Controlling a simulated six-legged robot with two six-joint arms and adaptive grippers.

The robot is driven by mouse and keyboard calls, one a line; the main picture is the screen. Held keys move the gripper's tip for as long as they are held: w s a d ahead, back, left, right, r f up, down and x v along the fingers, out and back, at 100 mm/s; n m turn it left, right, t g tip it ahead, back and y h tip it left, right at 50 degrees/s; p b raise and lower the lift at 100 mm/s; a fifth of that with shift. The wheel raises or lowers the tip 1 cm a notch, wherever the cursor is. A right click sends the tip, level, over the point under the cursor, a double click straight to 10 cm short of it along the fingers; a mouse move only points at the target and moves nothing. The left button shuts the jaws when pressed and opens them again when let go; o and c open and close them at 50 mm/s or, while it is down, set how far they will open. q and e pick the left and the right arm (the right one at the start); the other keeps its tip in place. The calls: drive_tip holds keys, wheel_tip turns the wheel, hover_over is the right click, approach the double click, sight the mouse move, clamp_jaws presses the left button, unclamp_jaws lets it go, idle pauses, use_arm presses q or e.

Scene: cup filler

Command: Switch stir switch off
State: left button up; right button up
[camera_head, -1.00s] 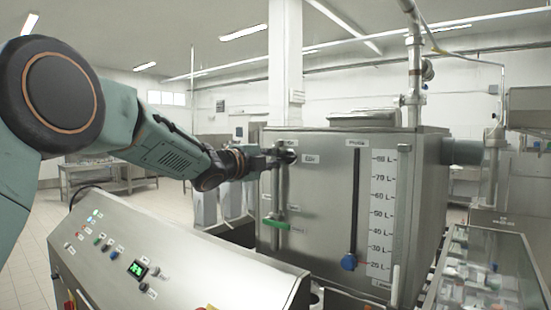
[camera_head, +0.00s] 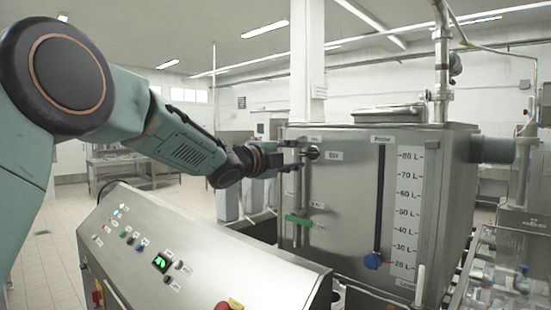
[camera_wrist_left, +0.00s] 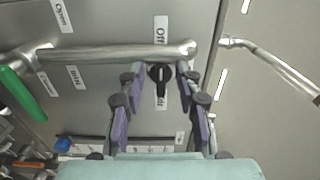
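The stir switch is a black knob (camera_head: 313,153) on the front of the steel tank (camera_head: 345,205). In the left wrist view the knob (camera_wrist_left: 160,77) sits between labels, with an "Off" label (camera_wrist_left: 161,30) above it. My left gripper (camera_head: 297,157) is at the tank front, just left of the knob. In the left wrist view my left gripper (camera_wrist_left: 160,75) is open, with one purple-padded finger on each side of the knob. Whether the fingers touch it I cannot tell. My right gripper is not in view.
A metal pipe (camera_wrist_left: 110,52) runs across the panel close to the fingertips. A green valve handle (camera_head: 298,220) is below the gripper. A blue slider knob (camera_head: 373,261) is lower right. A sloped control console (camera_head: 215,265) stands in front.

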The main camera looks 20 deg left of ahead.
use_arm(q)
drive_tip(key=v, duration=1)
drive_tip(key=shift+s, duration=0.1)
idle(0.3)
